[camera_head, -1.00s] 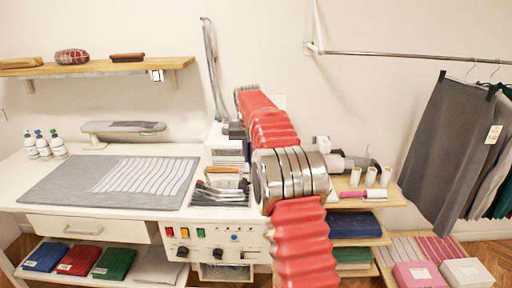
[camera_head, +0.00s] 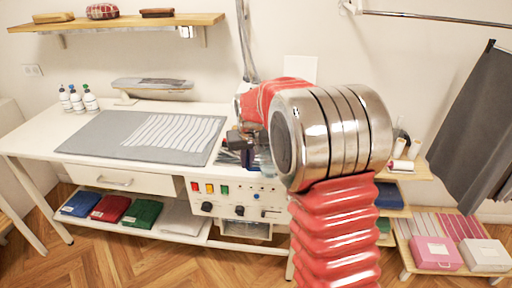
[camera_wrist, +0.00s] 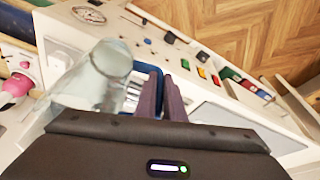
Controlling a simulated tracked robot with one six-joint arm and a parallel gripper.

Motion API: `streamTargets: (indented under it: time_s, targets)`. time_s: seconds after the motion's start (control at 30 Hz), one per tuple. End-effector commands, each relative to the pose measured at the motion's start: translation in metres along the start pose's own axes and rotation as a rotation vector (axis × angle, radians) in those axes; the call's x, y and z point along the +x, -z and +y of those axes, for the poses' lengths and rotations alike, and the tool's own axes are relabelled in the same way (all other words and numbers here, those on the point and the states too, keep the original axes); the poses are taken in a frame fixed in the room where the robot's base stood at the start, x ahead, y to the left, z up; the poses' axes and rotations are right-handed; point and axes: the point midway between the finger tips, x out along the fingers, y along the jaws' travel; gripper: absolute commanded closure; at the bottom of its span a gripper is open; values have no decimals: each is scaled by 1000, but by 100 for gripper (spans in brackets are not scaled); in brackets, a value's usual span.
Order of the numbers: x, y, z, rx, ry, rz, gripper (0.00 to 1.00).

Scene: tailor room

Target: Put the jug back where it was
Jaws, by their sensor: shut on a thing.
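The jug (camera_wrist: 95,78) is clear and pale in the wrist view, left of my fingers, with a blue handle (camera_wrist: 150,70). My gripper (camera_wrist: 161,92) is shut on it at the handle. In the head view, part of the clear jug (camera_head: 262,158) shows beside my arm's big silver joint, in front of the white worktable (camera_head: 130,107). My gripper (camera_head: 238,141) is small and dark there. The joint and red sleeve hide much of the jug. I cannot tell from these views whether its base touches anything.
A grey pressing mat (camera_head: 110,137) with a striped cloth covers the table's left part. A control panel (camera_head: 235,195) with buttons and knobs is on the front. Bottles (camera_head: 78,99) stand at the back left. A shelf (camera_head: 398,172) and boxes (camera_head: 436,253) are at right.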

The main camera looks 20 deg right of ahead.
Motion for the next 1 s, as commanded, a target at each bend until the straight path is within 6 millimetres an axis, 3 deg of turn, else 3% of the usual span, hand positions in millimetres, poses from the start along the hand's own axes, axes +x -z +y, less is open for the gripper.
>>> streamTargets:
  time_s: [0.2,0.4,0.57,1.0]
  targets:
    - [-3,-46,-36,-71,22,1,100]
    - [-13,-76,-65,-128,39,3,100]
    - [-20,-82,-76,-146,45,2,100]
    - [-20,-81,-76,-146,45,1,100]
